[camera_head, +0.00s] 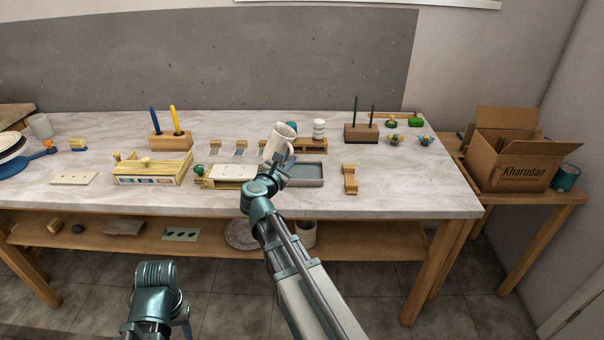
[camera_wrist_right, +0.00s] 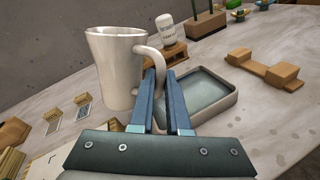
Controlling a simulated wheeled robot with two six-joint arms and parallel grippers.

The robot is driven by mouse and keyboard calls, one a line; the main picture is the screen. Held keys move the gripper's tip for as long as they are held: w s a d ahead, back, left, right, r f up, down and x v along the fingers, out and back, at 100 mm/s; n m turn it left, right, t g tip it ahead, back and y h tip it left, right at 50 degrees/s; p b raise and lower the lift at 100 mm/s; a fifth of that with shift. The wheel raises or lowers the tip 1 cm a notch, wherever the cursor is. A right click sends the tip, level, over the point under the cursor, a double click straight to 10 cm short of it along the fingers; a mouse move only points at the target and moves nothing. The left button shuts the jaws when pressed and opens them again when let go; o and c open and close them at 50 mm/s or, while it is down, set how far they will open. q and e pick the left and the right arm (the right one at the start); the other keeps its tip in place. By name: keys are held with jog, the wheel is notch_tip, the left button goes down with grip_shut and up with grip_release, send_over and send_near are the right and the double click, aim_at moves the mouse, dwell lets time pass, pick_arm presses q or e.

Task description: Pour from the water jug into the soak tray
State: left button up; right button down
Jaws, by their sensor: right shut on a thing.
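The water jug (camera_head: 280,142) is a white jug with a handle and a spout. My right gripper (camera_head: 284,166) is shut on its handle. In the right wrist view the jug (camera_wrist_right: 116,68) is held up by the gripper (camera_wrist_right: 163,88), nearly upright with a slight tilt. The soak tray (camera_head: 301,180) is a shallow grey rectangular tray on the table, just right of and below the jug. It also shows in the right wrist view (camera_wrist_right: 228,104), partly behind the fingers. My left gripper (camera_head: 160,318) is low at the front, off the table; its fingers cannot be made out.
A white board (camera_head: 233,172) lies left of the tray. A wooden stand (camera_head: 311,145) with a white bottle (camera_head: 318,128) stands behind it. A wooden rest (camera_head: 350,180) lies to the right. A cardboard box (camera_head: 512,160) sits on a side table. The table's right front is clear.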

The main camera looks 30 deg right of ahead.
aim_at(287, 145)
jog(key=shift+w+a+r+n+p, duration=0.15)
jog(key=shift+r+n+p, duration=0.2)
jog(key=shift+r, duration=0.45)
jog(key=shift+f+b, duration=0.4)
jog(key=shift+r+n+t+h+p, duration=0.2)
jog(key=shift+r+n+h+p, duration=0.25)
jog(key=shift+r+n, duration=0.5)
jog(key=shift+r+n+t+h+p, duration=0.25)
jog(key=shift+r+n+p, duration=0.25)
jog(key=shift+r, duration=0.7)
jog(key=shift+r+n, duration=0.4)
jog(key=shift+n, duration=0.1)
notch_tip(287, 145, up, 15)
jog(key=p, duration=1.5)
jog(key=shift+f, duration=0.1)
